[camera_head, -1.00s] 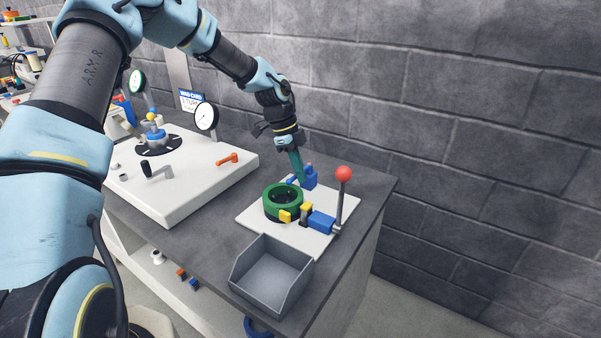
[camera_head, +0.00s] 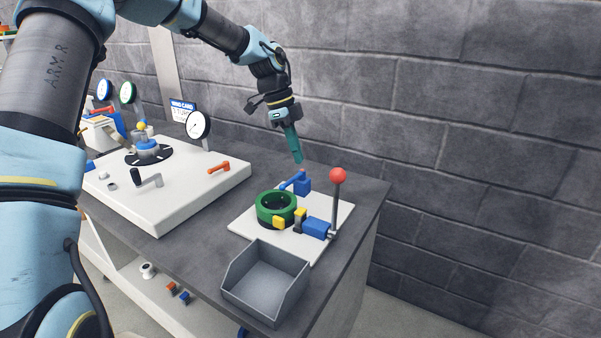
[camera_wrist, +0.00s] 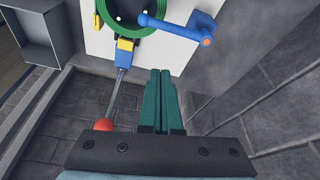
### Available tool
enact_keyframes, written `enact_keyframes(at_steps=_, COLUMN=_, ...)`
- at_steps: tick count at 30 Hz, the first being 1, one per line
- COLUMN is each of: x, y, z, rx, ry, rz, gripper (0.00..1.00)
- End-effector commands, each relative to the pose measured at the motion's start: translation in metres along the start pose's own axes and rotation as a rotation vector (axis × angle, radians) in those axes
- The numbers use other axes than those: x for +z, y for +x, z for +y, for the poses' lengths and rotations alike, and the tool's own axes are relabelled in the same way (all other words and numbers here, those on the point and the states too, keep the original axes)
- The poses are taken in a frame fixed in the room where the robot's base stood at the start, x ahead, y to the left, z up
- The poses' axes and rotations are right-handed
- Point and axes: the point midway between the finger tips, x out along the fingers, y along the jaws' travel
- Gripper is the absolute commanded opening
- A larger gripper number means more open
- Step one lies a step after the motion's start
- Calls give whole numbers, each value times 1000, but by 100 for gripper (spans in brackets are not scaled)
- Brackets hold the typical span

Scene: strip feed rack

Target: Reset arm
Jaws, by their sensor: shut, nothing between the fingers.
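My gripper (camera_head: 298,160) is shut and empty, its teal fingers pointing down above the back of the white plate. In the wrist view my gripper (camera_wrist: 160,75) shows its two fingers together with nothing between them. The green ring (camera_head: 277,208) sits on the white plate (camera_head: 253,229), with yellow blocks at its side. A blue post with an arm (camera_head: 302,184) stands behind the ring, just below my fingertips and apart from them. The blue clamp (camera_head: 316,228) with a red-ball lever (camera_head: 338,176) stands at the right of the plate, its lever upright.
An open grey bin (camera_head: 266,283) stands at the bench's front. A white base (camera_head: 165,196) with a crank, an orange handle and a dial gauge (camera_head: 198,125) is at left. A grey block wall (camera_head: 470,130) rises close behind the bench.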

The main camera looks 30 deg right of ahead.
Motion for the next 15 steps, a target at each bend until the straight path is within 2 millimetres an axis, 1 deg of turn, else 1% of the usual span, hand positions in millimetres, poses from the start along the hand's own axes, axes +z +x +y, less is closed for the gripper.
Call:
enact_keyframes(at_steps=4, x=0, y=-8, z=0, rx=-1, ry=0, rz=1, gripper=0)
enact_keyframes(at_steps=15, x=0, y=-9, z=0, rx=0, ry=0, rz=1, gripper=0)
